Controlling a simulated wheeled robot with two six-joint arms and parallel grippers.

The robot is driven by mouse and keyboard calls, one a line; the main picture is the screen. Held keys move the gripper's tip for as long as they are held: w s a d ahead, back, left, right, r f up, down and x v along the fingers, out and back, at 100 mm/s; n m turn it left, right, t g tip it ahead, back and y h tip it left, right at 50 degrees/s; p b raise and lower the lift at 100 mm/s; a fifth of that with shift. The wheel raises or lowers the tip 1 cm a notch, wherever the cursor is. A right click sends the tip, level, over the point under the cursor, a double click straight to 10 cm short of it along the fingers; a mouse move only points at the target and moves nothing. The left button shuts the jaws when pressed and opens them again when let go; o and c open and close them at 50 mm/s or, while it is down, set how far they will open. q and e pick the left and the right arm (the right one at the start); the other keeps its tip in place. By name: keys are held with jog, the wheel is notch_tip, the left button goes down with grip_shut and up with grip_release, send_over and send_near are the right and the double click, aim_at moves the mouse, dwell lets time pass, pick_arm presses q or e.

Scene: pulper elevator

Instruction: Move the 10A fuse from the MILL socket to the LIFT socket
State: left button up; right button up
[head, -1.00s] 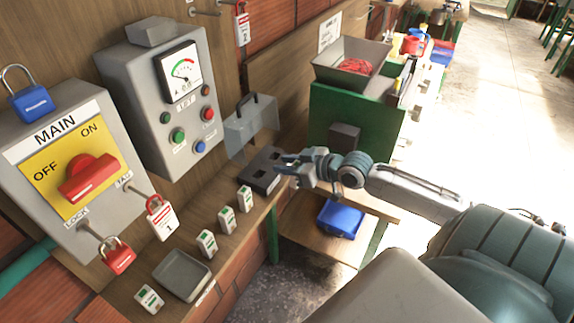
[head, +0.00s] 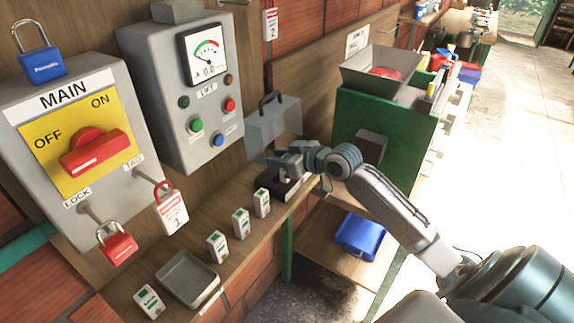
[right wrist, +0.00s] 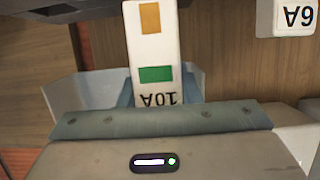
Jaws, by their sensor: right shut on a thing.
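The 10A fuse (right wrist: 155,55), white with green and orange patches, shows upside down in the right wrist view. My right gripper (head: 284,163) is shut on it, just over the dark socket block (head: 271,186) on the shelf's far end. In the right wrist view the jaws largely hide behind the wrist body and the fuse. In the head view the gripper covers part of the block. I cannot tell which socket is MILL or LIFT, or whether the fuse touches one. My left gripper is out of view.
A clear cover (head: 262,136) with a dark handle stands behind the block. Several fuses (head: 241,224) line the shelf by a grey tray (head: 176,272). A 6A fuse (right wrist: 295,18) shows upper right in the wrist view. A LIFT panel (head: 160,105) hangs above.

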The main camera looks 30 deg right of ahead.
aim_at(270, 175)
jog(key=shift+w+a, duration=0.25)
jog(key=shift+w, duration=0.35)
jog(key=shift+w+a, duration=0.25)
jog(key=shift+w, duration=0.3)
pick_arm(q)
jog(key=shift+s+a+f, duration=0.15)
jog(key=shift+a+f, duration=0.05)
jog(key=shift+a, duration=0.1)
pick_arm(e)
jog(key=shift+w+f, duration=0.1)
jog(key=shift+w, duration=0.05)
jog(key=shift+w+a+f, duration=0.1)
jog(key=shift+f, duration=0.05)
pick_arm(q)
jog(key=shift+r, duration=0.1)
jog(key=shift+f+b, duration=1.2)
pick_arm(e)
jog(key=shift+f, duration=2.15)
dwell(0.7)
dwell(0.3)
jog(key=o, duration=1.2)
